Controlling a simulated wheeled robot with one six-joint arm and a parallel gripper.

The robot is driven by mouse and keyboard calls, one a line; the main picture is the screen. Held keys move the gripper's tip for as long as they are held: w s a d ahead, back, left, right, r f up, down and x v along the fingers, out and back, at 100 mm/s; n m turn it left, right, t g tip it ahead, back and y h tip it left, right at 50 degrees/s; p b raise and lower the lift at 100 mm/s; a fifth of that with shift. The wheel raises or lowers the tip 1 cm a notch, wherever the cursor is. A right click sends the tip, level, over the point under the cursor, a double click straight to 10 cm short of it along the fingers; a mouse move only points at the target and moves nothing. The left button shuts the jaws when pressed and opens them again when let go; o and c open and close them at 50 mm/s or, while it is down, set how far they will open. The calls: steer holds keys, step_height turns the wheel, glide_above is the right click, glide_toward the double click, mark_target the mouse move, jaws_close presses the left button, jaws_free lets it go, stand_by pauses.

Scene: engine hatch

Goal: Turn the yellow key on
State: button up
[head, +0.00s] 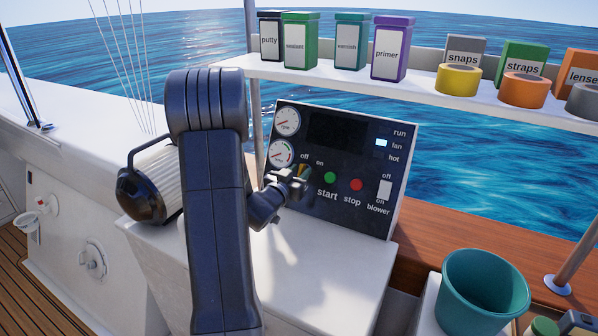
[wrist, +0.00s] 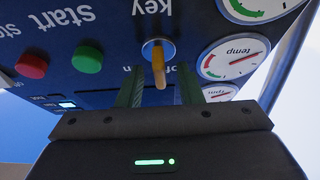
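The yellow key (wrist: 158,66) sits in a round silver lock on the dark control panel, under the upside-down word "key" in the wrist view. Its handle runs straight up and down in that picture. My gripper (wrist: 160,88) is open, with one green-tinted finger on each side of the key and a gap on both sides. In the head view my gripper (head: 298,180) is at the left part of the panel (head: 330,205), just below the "off" and "on" labels. There my gripper mostly hides the key.
The green start button (head: 330,178) and red stop button (head: 356,185) are right of my gripper. A white blower switch (head: 385,189) is farther right. Gauges (head: 287,121) are above left. A shelf (head: 400,82) with tins and boxes stands behind; a teal bucket (head: 484,290) is at front right.

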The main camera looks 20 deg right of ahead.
steer(key=shift+w+d, duration=0.15)
jaws_close()
